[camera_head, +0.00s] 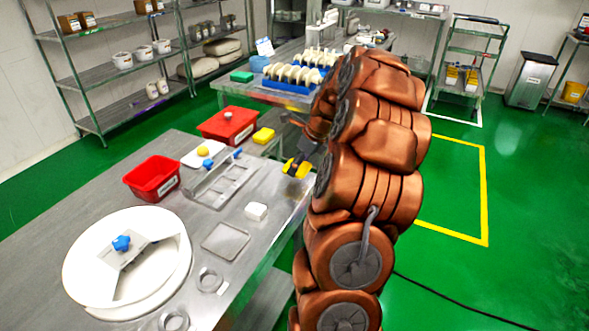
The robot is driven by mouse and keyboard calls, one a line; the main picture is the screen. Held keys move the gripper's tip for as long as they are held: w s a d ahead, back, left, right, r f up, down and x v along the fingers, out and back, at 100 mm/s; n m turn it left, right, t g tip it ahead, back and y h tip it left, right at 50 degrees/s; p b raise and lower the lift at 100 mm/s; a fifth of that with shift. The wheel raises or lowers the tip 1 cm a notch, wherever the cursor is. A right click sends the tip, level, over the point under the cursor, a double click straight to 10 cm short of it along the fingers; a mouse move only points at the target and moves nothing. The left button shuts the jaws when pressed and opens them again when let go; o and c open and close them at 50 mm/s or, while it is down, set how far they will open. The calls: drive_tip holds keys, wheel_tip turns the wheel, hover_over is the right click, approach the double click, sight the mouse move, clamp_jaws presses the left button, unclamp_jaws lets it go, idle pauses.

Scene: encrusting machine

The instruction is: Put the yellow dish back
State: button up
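A small yellow dish (291,171) shows at the right edge of the steel table, partly covered by the dark fingers of my gripper (297,168). My gripper points down at the dish and appears closed on it; the fingertips are small and partly hidden. I cannot tell whether the dish touches the table. A yellow block-like piece (263,135) lies farther back, beside a red bin. A white board (201,154) with a round yellow piece (203,151) lies to the left.
The steel table (150,226) holds two red bins (153,180) (229,125), a metal frame (220,185), a white block (256,211), a flat tray (226,241), metal rings (210,280) and a large white round lid (90,262). Blue racks (289,86) stand behind. My arm fills the middle right.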

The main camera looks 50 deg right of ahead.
drive_tip(key=shift+w, duration=0.4)
drive_tip(key=shift+s+p+x, duration=0.1)
drive_tip(key=shift+p+x, duration=0.1)
drive_tip(key=shift+x, duration=0.7)
drive_tip(key=shift+s+p+x, duration=0.15)
drive_tip(key=shift+x, duration=0.8)
drive_tip(key=shift+d+f, duration=0.1)
drive_tip(key=shift+f, duration=0.15)
drive_tip(key=o, duration=1)
drive_tip(key=shift+o, duration=0.2)
drive_tip(key=shift+r, duration=0.15)
drive_tip(key=b+v, duration=0.1)
drive_tip(key=v, duration=1.1)
